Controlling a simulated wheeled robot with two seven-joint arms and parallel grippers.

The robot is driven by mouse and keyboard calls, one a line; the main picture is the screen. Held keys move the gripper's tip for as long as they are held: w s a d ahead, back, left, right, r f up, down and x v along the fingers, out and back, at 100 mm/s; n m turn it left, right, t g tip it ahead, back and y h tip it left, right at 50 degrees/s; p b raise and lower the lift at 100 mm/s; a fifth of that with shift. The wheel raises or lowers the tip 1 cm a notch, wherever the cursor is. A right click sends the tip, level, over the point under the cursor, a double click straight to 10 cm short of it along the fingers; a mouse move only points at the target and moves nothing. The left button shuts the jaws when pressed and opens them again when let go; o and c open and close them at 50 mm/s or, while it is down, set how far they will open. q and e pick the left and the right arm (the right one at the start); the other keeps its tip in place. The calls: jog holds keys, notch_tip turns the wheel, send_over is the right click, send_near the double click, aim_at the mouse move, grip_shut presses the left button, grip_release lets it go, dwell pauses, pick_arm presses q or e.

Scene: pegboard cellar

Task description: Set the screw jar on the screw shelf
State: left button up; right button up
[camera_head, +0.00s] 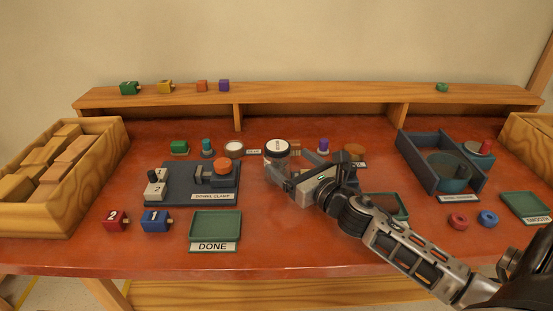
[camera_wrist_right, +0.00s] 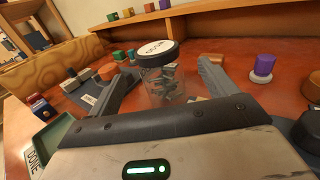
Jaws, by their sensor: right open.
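The screw jar (camera_head: 277,150) is a clear jar with a white-topped dark lid, upright on the red table near its middle. In the right wrist view the jar (camera_wrist_right: 160,85) shows dark screws inside. My right gripper (camera_head: 284,179) is open, with one finger on each side of the jar; gaps show between the fingers and the glass. The right wrist view shows the same open fingers (camera_wrist_right: 166,80). A long wooden shelf (camera_head: 320,95) runs along the back; I cannot read which part is the screw shelf. My left gripper is not in view.
The dowel clamp board (camera_head: 180,191) and a green DONE tray (camera_head: 215,224) lie left of the jar. A blue-grey open box (camera_head: 408,160) stands right. The shelf top's middle is clear.

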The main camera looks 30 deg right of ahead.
aim_at(273, 149)
jog(key=w, duration=0.5)
jog(key=w+p, duration=0.1)
jog(key=w, duration=0.1)
jog(key=shift+w+a+f, duration=0.1)
jog(key=shift+w+a, duration=0.15)
jog(key=shift+w, duration=0.1)
jog(key=c, duration=1.3)
jog(key=shift+c, duration=0.5)
